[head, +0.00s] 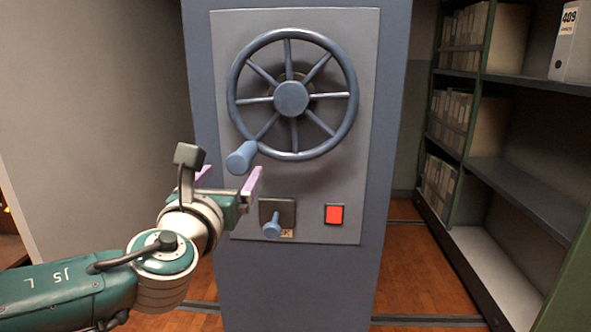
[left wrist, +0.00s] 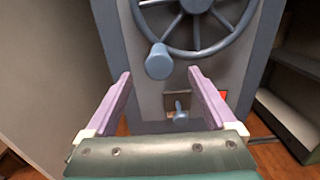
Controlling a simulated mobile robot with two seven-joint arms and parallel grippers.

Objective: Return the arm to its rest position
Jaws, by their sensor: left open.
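My left gripper (head: 230,178) is open and empty in front of the grey-blue cabinet end. Its two purple fingers stand apart in the left wrist view (left wrist: 160,95), with nothing between them but the panel behind. My green left arm (head: 70,290) reaches in from the lower left. A spoked handwheel (head: 291,98) is on the panel above and right of the gripper. Its blue crank knob (head: 241,157) is at the wheel's lower left, close to the fingers in the picture; I see no grip on it. My right gripper is not in view.
The panel also holds a small lever (head: 271,228) and a red square button (head: 334,214). Shelves (head: 520,185) with grey file boxes stand on the right, beyond an aisle of wooden floor (head: 420,265). A plain wall (head: 90,120) is on the left.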

